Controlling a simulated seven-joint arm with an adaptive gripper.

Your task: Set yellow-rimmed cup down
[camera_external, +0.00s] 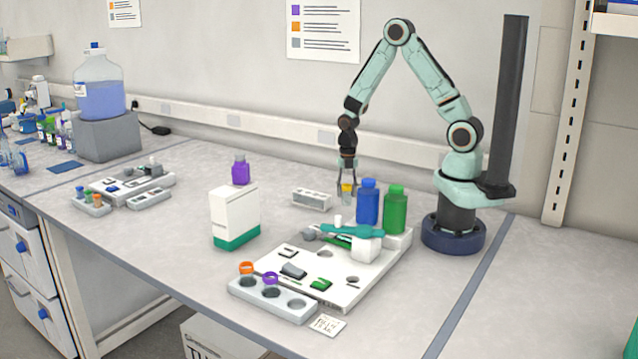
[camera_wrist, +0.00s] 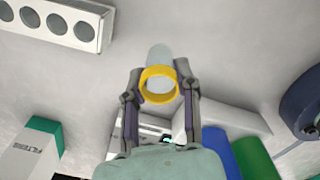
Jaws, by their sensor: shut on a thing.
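The yellow-rimmed cup (camera_wrist: 159,84) is a clear cup with a yellow ring at its top. My gripper (camera_wrist: 158,78) is shut on it, one finger on each side, just at the rim. In the external view the cup (camera_external: 347,194) hangs below my gripper (camera_external: 347,185), beside the blue bottle. I cannot tell whether its base touches the bench. A grey holder (camera_external: 272,300) at the front has round wells; an orange-rimmed cup (camera_external: 246,268) and a purple-rimmed cup (camera_external: 270,278) are at two of them, and the right well looks empty.
A blue bottle (camera_external: 367,203) and a green bottle (camera_external: 395,210) stand close right of my gripper. A white rack with round holes (camera_external: 312,199) lies to its left. A white board (camera_external: 330,290), a white-green box (camera_external: 235,217) and a purple bottle (camera_external: 240,170) stand nearer the left and front.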

